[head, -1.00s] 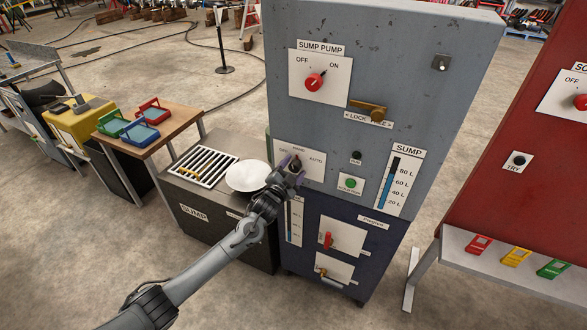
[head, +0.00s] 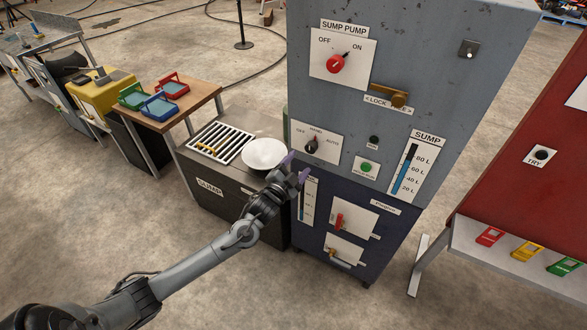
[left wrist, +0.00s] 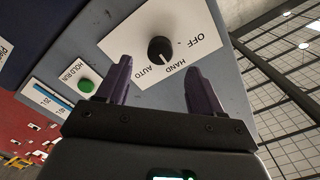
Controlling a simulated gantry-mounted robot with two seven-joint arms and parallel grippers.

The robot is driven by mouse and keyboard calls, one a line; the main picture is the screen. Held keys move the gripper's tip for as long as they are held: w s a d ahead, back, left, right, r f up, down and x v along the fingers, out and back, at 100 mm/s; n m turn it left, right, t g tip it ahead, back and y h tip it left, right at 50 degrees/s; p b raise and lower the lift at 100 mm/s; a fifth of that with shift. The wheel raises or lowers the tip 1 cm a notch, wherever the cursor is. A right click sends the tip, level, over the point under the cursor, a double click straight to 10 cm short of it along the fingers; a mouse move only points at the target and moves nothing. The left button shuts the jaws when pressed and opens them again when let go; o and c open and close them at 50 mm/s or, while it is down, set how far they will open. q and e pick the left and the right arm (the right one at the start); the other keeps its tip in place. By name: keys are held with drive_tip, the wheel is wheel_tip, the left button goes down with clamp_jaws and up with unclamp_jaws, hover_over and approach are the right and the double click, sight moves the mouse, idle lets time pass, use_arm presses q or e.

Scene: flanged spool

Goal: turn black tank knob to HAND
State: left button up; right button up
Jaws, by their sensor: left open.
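The black tank knob (head: 311,146) sits on a white plate marked OFF, HAND and AUTO on the grey cabinet. In the left wrist view the knob (left wrist: 160,48) shows a white pointer line that points at the HAND label. My left gripper (head: 297,167) is open, with its purple fingers just below and in front of the knob's plate in the head view. In the left wrist view the gripper (left wrist: 156,68) has nothing between its fingers, and the knob stands beyond the fingertips, apart from them. My right gripper is in neither view.
A red SUMP PUMP knob (head: 336,64) and a brass lock handle (head: 389,95) are higher on the cabinet. A green button (head: 366,167) and a level gauge (head: 409,173) are to the right. A white dish (head: 264,153) sits on the sump box at left.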

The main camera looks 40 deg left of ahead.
use_arm(q)
drive_tip(key=shift+v, duration=1.05)
drive_tip(key=shift+f, duration=0.1)
